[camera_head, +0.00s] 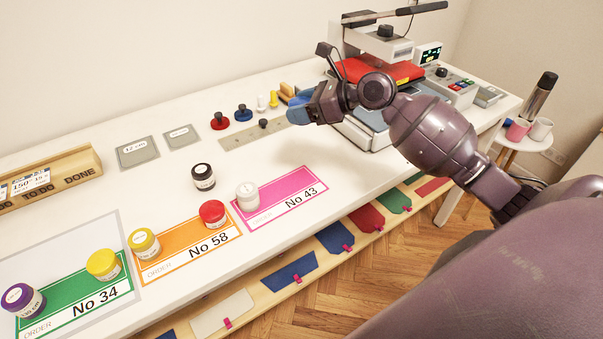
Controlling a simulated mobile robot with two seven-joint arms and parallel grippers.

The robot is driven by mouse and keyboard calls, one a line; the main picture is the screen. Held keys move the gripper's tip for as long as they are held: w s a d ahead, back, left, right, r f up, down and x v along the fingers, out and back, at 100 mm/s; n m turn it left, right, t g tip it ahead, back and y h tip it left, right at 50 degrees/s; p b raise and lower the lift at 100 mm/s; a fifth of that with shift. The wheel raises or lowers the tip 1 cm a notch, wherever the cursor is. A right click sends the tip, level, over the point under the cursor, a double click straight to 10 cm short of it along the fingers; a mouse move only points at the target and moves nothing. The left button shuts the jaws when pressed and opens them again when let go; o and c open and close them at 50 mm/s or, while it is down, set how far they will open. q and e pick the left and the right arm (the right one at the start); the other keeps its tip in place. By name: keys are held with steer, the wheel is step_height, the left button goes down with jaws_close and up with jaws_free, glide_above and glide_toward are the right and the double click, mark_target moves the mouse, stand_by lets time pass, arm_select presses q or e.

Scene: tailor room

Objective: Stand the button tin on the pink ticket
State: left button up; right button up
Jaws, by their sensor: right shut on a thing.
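The pink ticket (292,196), marked No 43, lies flat on the white table. A white tin (247,196) stands upright at its left end. A black tin (203,176) stands on bare table behind the orange ticket (187,252). A red tin (213,213) and a yellow tin (144,243) are on the orange ticket. Another yellow tin (103,264) and a purple tin (22,299) are at the green ticket (70,309). My right gripper (300,107) is shut on a blue thing, its shape unclear, above the back of the table. My left gripper is out of view.
Red and blue knobbed pieces (243,113) and a metal strip (250,134) lie behind the pink ticket. A press machine (377,72) stands at the back right, behind my right arm. A wooden box (50,176) is at left. Table between the black tin and the strip is clear.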

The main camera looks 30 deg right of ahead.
steer(key=b, duration=0.3)
glide_above(301, 178)
step_height(301, 178, down, 12)
steer(key=shift+f, duration=0.15)
step_height(301, 178, down, 6)
steer(key=shift+r+b, duration=0.15)
steer(key=shift+b, duration=0.5)
steer(key=shift+f, duration=0.3)
steer(key=o, duration=0.6)
steer(key=shift+f, duration=0.1)
steer(key=shift+c, duration=0.2)
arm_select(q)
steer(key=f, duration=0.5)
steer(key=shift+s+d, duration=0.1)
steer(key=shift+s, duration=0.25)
arm_select(e)
steer(key=o, duration=0.4)
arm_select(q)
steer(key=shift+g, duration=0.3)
